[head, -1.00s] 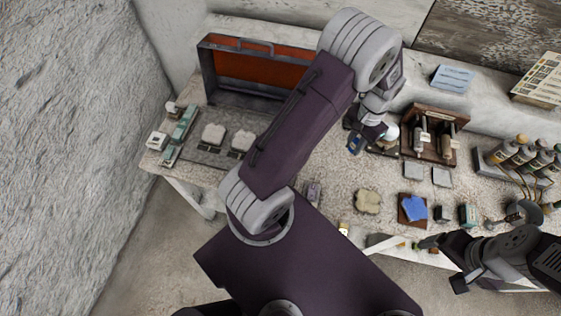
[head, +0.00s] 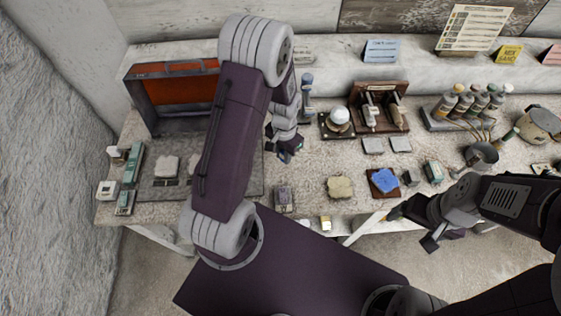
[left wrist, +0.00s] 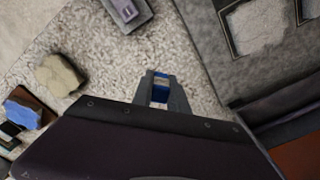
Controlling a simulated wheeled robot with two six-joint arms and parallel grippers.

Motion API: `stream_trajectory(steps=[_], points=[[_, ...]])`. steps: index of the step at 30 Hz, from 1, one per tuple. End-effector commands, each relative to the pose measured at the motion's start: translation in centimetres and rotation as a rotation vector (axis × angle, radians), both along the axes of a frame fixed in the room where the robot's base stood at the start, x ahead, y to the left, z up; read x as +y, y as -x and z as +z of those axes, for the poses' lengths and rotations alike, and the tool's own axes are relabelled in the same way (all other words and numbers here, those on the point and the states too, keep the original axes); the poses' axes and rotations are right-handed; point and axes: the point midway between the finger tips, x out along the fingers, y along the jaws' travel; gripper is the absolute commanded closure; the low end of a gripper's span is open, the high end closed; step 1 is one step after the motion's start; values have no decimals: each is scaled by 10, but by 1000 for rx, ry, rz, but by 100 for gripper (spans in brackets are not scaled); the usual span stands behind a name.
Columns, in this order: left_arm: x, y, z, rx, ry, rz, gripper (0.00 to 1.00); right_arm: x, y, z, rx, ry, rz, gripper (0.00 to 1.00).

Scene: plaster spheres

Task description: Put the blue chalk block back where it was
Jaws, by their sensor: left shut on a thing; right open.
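My left gripper (head: 288,153) is shut on the blue chalk block and holds it above the table, left of the white sphere's stand. In the left wrist view the blue chalk block (left wrist: 160,92) sits between the two fingertips, showing blue with a pale part. Most of it is hidden by the fingers, and it is very small in the head view. My right gripper (head: 413,229) is open and empty by the table's front edge at the right. My left arm hides part of the grey mat.
A white sphere (head: 340,116) sits on a dark stand beside a wooden rack (head: 379,106). A blue lump on a brown board (head: 384,182) and a beige lump (head: 340,187) lie near the front edge. An open orange-lined case (head: 176,90) stands at the left. Bottles (head: 466,102) stand at the right.

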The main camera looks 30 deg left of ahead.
Motion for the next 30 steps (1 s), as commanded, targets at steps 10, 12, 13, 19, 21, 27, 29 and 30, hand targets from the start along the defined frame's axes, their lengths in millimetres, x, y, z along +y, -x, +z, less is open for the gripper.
stream_trajectory(steps=[10,12,13,19,21,27,29,30], points=[[8,9,-28,5,1,-1,100,0,0,3,0,0,0,15],[8,8,-39,3,0,-1,100,0,0,4,0,0,0,15],[8,8,-43,3,0,-1,100,0,0,4,0,0,0,15],[8,7,-47,-1,0,-1,100,0,0,4,0,0,0,15],[8,7,-47,-1,0,-1,100,0,0,3,0,0,0,15],[8,7,-50,-1,0,-1,61,0,0,2,0,0,0,15],[8,7,-50,-1,0,0,59,0,0,2,0,0,0,15],[8,7,-50,-1,0,0,59,0,0,2,0,0,0,15]])
